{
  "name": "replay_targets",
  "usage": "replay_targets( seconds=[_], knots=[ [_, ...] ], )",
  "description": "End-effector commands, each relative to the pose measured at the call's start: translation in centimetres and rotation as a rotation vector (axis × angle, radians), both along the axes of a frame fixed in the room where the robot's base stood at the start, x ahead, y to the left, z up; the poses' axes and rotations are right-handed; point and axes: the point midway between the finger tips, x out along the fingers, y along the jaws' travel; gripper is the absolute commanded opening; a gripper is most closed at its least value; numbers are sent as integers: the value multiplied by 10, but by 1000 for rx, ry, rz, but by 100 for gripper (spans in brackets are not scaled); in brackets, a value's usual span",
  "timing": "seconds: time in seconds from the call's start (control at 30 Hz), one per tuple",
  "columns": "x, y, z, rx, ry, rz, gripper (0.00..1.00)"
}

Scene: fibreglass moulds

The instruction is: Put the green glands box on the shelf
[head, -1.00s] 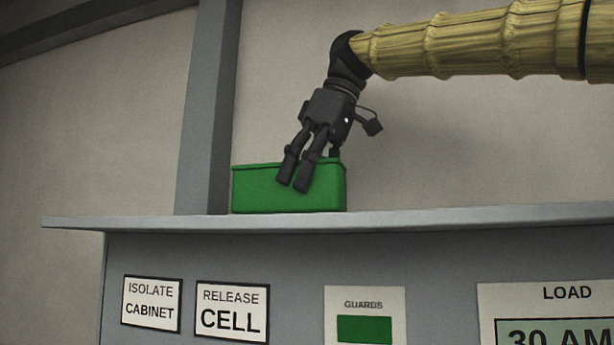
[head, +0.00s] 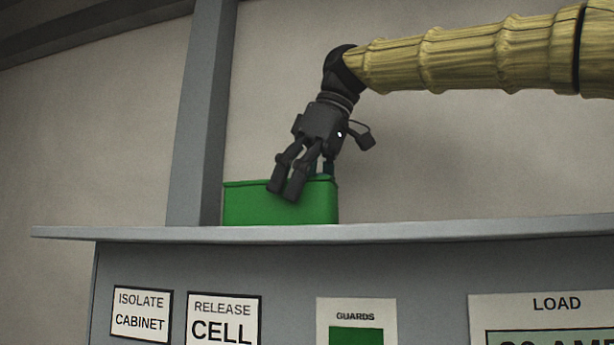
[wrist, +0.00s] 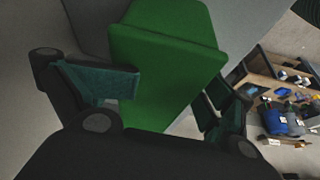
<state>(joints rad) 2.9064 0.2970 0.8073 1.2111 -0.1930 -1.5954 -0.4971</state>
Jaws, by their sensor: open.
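The green glands box (head: 255,205) sits upright on the grey shelf (head: 450,232), close to the grey post at its left. My gripper (head: 288,192) is tilted down at the box's top right part, its near fingers in front of the box's near face. In the wrist view the box (wrist: 165,55) lies beyond and between the spread fingers of my gripper (wrist: 178,100). The fingers are open, with a gap to the box visible on the right side. Whether the left finger touches the box I cannot tell.
A grey upright post (head: 200,120) stands just left of the box. The shelf to the right of the box is clear. Labelled panels, such as the guards sign (head: 356,317), are below the shelf. The wrist view shows a cluttered wooden bench (wrist: 285,85) far below.

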Motion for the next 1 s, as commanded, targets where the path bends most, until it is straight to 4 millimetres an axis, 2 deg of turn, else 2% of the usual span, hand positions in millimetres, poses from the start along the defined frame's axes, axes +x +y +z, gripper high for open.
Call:
replay_targets(
  seconds=[0.17,0.7,1.0],
  knots=[
    [-1,-5,11,0,0,-1,99],
    [-13,-34,86,0,-1,0,99],
    [-17,-42,107,0,0,0,99]
  ],
)
